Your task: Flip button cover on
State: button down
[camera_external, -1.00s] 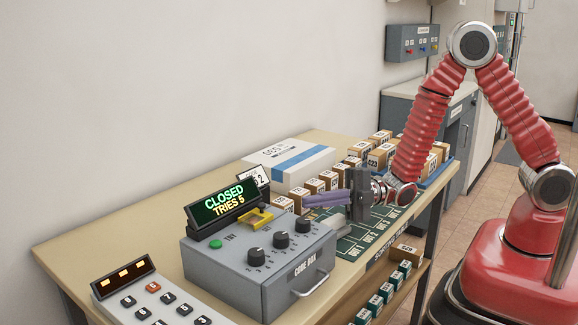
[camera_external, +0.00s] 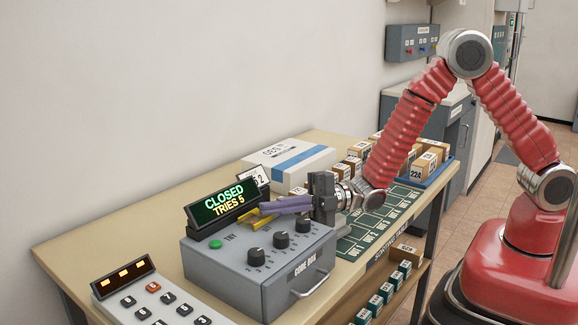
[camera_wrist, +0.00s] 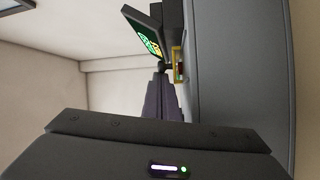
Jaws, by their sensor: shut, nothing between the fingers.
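The code box (camera_external: 262,272) is a grey box with dials, a green button (camera_external: 215,244) and a green-lit display (camera_external: 222,201) reading "CLOSED TRIES 5". The yellow button cover (camera_external: 251,221) is on its top, partly hidden by my fingers. My gripper (camera_external: 262,209) is shut and empty, with its purple fingers pointing left at the cover. I cannot tell if the fingertips touch it. In the wrist view, the yellow cover (camera_wrist: 177,64) stands just beyond the tips of my gripper (camera_wrist: 160,74), by the display (camera_wrist: 150,35).
A keypad (camera_external: 152,296) stands at the front left. Behind are a white box with a blue stripe (camera_external: 290,164) and several numbered brown boxes (camera_external: 423,169). Green sorting slots (camera_external: 378,225) lie to the right of the code box. The table's left back is clear.

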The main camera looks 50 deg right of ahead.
jog(key=shift+d, duration=2.75)
jog(key=shift+d, duration=0.1)
jog(key=v, duration=1.9)
jog(key=shift+s+d, duration=0.25)
jog(key=shift+d, duration=0.05)
jog(key=shift+w, duration=0.1)
